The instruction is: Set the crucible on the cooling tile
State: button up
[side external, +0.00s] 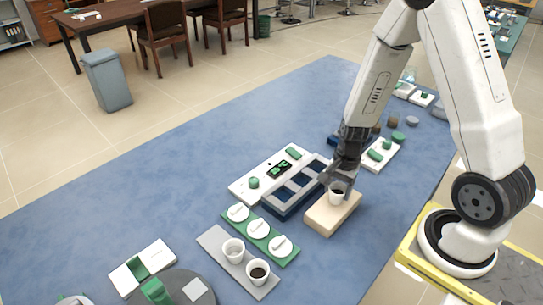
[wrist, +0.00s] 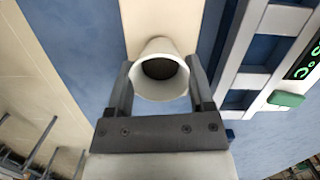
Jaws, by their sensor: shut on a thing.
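The crucible (side external: 337,193) is a small white cup with dark contents. It also shows in the wrist view (wrist: 160,76), with its mouth toward the camera. My gripper (side external: 342,184) is shut on it, with one finger on each side in the wrist view (wrist: 161,92). A thick pale beige block (side external: 326,218), which seems to be the cooling tile, lies under the crucible; its surface also shows in the wrist view (wrist: 163,17). The crucible looks upright over the far part of the block. I cannot tell whether its base touches the block.
A dark blue frame with openings (side external: 272,211) and a white panel with a green display (side external: 243,188) stand left of the block. A green rack (side external: 284,257) holds lidded white pots. A grey plate (side external: 212,240) carries two white cups. Blue table near the block's front is clear.

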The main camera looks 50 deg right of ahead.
aim_at(333, 202)
jog(key=shift+f, duration=0.55)
dwell(0.5)
jog(key=o, duration=1.3)
jog(key=shift+o, duration=0.2)
jog(key=shift+r, duration=0.1)
notch_tip(333, 202, up, 8)
dwell(0.3)
jog(key=a+r+n+t+h, duration=0.1)
jog(key=a+r+n, duration=0.5)
jog(key=n, duration=1)
jog(key=shift+s+a+t+h, duration=0.15)
jog(key=shift+a+t+h, duration=0.25)
jog(key=shift+a+t, duration=0.55)
